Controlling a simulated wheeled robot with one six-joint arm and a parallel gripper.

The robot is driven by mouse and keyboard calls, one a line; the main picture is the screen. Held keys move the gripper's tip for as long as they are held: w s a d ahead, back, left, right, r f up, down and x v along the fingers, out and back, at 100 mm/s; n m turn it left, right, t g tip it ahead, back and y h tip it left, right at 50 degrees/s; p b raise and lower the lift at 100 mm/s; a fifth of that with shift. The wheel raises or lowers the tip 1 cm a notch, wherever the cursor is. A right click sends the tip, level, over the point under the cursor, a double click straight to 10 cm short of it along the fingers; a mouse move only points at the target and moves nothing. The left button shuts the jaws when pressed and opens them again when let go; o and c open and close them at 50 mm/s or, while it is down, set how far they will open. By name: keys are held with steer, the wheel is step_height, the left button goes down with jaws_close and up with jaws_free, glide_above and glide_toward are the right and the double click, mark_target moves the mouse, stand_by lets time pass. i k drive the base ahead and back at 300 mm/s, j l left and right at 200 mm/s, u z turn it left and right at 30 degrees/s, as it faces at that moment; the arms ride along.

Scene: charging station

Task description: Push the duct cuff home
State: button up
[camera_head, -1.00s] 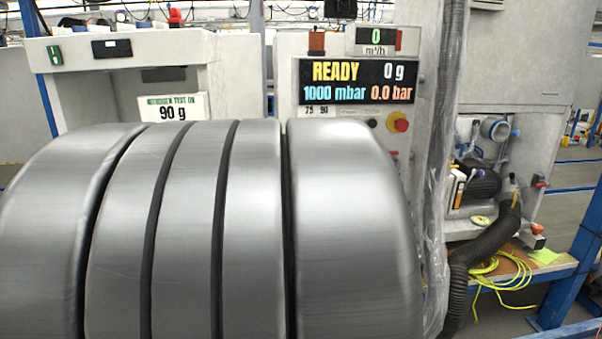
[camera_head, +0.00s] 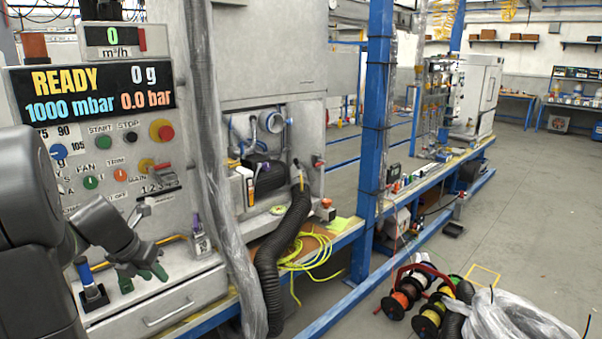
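A black corrugated duct (camera_head: 270,262) rises from the floor side past the bench edge, its upper end (camera_head: 297,180) at the front of the grey cabinet. A second black ribbed piece (camera_head: 268,176) lies in the cabinet recess, beside a blue-ringed round port (camera_head: 271,122). My gripper (camera_head: 142,277) is at the lower left, in front of the control panel and well left of the duct. Its fingertips look apart, with nothing seen between them.
A clear-wrapped vertical hose (camera_head: 222,190) stands between my gripper and the duct. Yellow-green cable (camera_head: 312,252) lies coiled on the bench. A blue post (camera_head: 377,120) stands right of it. Cable reels (camera_head: 425,300) and plastic wrap (camera_head: 515,318) are on the floor; open floor lies beyond.

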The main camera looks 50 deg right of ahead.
mark_target(301, 191)
steer(key=i+l+u, duration=0.1)
steer(key=l, duration=0.9)
steer(key=i+l, duration=0.25)
steer(key=l, duration=0.75)
steer(key=i+l+u, duration=0.15)
steer(key=l, duration=0.85)
steer(key=i+l+u, duration=0.1)
steer(key=l, duration=0.9)
steer(key=i+l+u, duration=0.1)
steer(key=l, duration=0.95)
